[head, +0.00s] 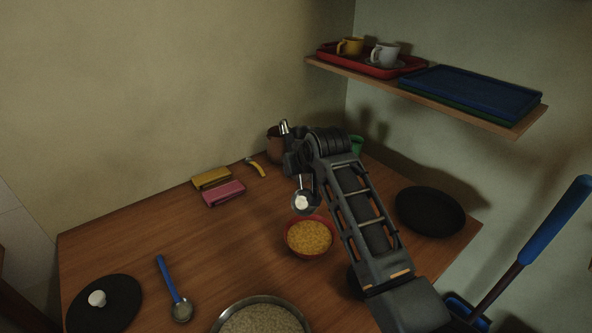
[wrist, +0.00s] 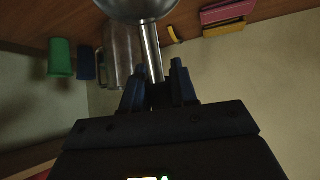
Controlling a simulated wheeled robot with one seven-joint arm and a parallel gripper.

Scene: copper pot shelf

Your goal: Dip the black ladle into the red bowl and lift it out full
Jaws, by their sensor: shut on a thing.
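The red bowl (head: 290,250) stands on the table, filled with yellow-orange grains. My gripper (wrist: 158,88) is shut on the handle of the ladle (wrist: 152,50), which looks dark grey and metallic here. In the head view the ladle's cup (head: 312,207) hangs below my gripper (head: 299,172), near the far rim of the red bowl. A pale patch shows inside the cup; I cannot tell if it is content or a glint. In the wrist view only the cup's outside shows, so its inside is hidden there. My arm hides part of the table right of the bowl.
A blue-handled ladle (head: 170,281) and a black lid (head: 122,305) lie at front left. A pan of pale grains (head: 218,327) stands at the front. Yellow (head: 211,178) and pink (head: 223,193) blocks, a brown jug (head: 273,150) and a green cup (head: 357,144) are behind. A black plate (head: 430,211) lies right.

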